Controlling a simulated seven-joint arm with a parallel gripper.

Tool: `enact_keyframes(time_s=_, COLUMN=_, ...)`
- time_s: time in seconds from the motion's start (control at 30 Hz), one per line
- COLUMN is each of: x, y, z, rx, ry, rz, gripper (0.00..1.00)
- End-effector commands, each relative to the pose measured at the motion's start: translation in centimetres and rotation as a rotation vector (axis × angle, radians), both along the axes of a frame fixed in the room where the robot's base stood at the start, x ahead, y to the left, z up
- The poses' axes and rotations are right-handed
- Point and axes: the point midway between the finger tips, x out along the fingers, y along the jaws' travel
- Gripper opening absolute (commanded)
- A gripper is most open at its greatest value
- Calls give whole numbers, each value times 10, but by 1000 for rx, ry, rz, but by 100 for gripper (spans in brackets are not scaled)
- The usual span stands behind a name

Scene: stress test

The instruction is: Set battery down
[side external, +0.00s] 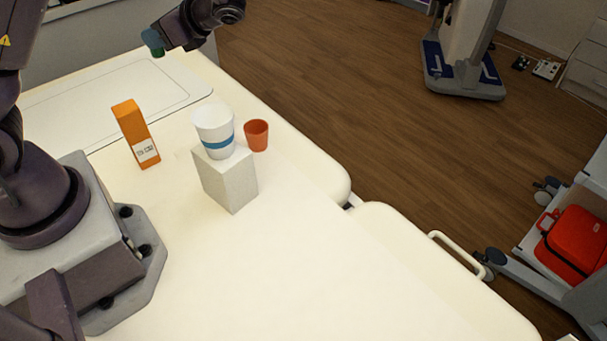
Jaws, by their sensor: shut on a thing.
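My gripper (164,40) is at the top of the side view, raised above the far part of the white table (300,270). It is shut on a small green-teal piece, seemingly the battery (152,38), which sticks out at its left end. The piece is small in the picture and partly covered by the fingers, so its full shape cannot be told. It appears held clear of the tabletop.
An orange box (132,128) stands upright on the table. A white cup with a blue band (214,125) stands on a pale block (229,182), beside a small orange-red cup (256,135). A thin white panel (120,95) lies behind. The table's front is clear.

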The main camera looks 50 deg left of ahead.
Motion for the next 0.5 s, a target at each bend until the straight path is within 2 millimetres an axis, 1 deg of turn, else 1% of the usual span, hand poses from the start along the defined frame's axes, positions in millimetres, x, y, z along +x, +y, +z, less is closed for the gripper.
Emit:
enact_keyframes(time_s=0.03, x=9, y=-8, z=-1, rx=3, ry=2, rz=-68, gripper=2)
enact_keyframes(time_s=0.17, x=27, y=-24, z=-1, rx=14, ry=3, rz=-221, gripper=2)
enact_keyframes(time_s=0.27, x=44, y=-41, z=-1, rx=21, ry=1, rz=-362, gripper=2)
enact_keyframes(time_s=0.37, x=64, y=-65, z=0, rx=26, ry=-1, rz=-533, gripper=2)
enact_keyframes(time_s=0.47, x=84, y=-98, z=0, rx=27, ry=-5, rz=-735, gripper=2)
enact_keyframes(time_s=0.5, x=92, y=-114, z=0, rx=28, ry=-5, rz=-823, gripper=2)
